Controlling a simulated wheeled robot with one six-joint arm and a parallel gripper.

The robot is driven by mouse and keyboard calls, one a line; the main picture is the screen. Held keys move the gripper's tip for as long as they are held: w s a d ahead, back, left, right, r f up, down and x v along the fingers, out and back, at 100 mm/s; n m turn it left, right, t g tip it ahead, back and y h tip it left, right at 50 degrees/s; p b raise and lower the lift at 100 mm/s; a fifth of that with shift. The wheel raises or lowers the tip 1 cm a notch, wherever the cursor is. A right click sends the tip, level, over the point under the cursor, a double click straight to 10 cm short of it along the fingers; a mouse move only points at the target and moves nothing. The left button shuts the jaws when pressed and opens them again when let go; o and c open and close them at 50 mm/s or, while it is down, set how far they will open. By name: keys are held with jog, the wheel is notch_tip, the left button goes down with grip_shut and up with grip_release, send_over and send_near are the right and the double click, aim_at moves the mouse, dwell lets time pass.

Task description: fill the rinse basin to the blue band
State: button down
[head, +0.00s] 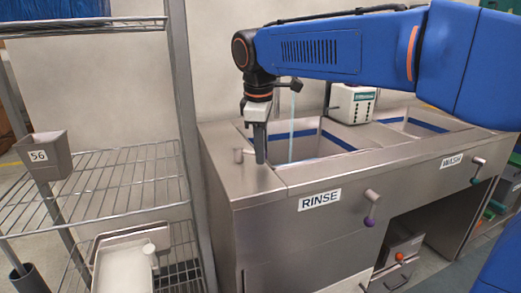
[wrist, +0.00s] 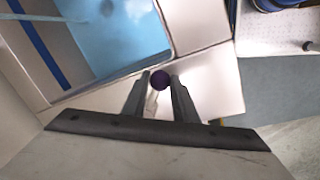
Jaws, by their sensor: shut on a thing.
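The rinse basin (head: 307,146) is set in a steel counter, with a blue band around its inner walls. A thin stream of water (head: 291,120) falls into it from the spout (head: 296,85). In the wrist view, light-blue water (wrist: 115,35) lies in the basin, and a strip of pale wall shows between it and the blue band (wrist: 38,50). My gripper (head: 260,158) is at the counter's left part, beside the basin. In the wrist view my gripper (wrist: 160,90) is shut on a dark purple knob (wrist: 160,79) on a pale lever.
A RINSE label (head: 320,199) and another purple-knobbed lever (head: 371,210) are on the counter front. The wash basin (head: 410,124) is at right. A white device (head: 351,103) stands behind. A wire rack (head: 120,180) with a bin marked 56 (head: 44,156) stands close at left.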

dwell(0.3)
jog(key=c, duration=1.4)
grip_release()
jog(key=shift+c, duration=0.2)
jog(key=s+r, duration=0.3)
jog(key=r, duration=1.4)
jog(key=shift+a, duration=0.4)
jog(key=shift+s+r, duration=0.1)
